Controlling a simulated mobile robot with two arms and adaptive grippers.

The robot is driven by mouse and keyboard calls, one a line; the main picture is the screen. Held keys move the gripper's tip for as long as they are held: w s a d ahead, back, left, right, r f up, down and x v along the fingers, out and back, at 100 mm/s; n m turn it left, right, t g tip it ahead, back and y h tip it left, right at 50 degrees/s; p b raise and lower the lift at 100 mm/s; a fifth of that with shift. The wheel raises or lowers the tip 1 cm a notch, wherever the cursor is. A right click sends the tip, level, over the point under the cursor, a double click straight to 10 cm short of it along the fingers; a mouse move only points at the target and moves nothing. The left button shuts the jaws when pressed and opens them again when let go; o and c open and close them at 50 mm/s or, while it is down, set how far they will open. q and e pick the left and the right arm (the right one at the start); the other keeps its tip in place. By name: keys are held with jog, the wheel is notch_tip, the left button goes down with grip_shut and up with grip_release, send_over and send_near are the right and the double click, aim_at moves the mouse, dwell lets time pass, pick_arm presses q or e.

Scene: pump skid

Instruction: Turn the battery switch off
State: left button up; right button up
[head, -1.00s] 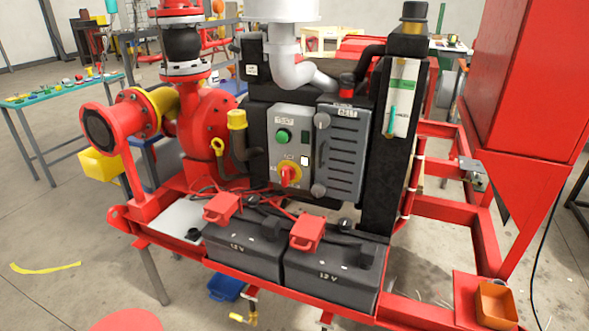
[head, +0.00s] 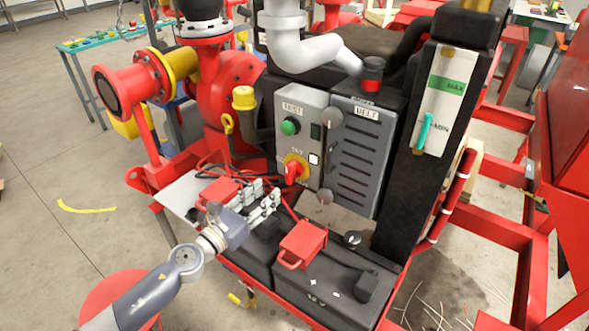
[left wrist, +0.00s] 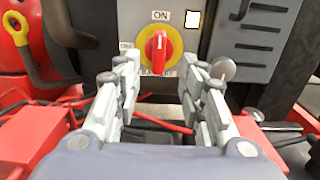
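The battery switch is a red knob on a yellow disc (head: 293,172) low on a grey control panel (head: 303,103). In the left wrist view the red knob (left wrist: 157,50) stands upright, its white mark up toward the ON label (left wrist: 160,15). A partly covered label, seemingly OFF, is at its left. My left gripper (head: 272,194) is in front of and slightly below the switch, over the batteries. In the wrist view its fingers (left wrist: 165,80) are spread and empty, framing the knob with a gap between. My right gripper is not in view.
A green button (head: 290,126) sits above the switch. A dark grey louvred box (head: 358,150) with round knobs is just right. Below are black batteries (head: 325,290) with red terminal covers (head: 302,245) and red cables. A yellow-capped pipe (head: 244,98) stands left of the panel.

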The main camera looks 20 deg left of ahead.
aim_at(287, 174)
pick_arm(q)
jog(key=p+x, duration=0.1)
jog(key=x, duration=0.9)
grip_shut()
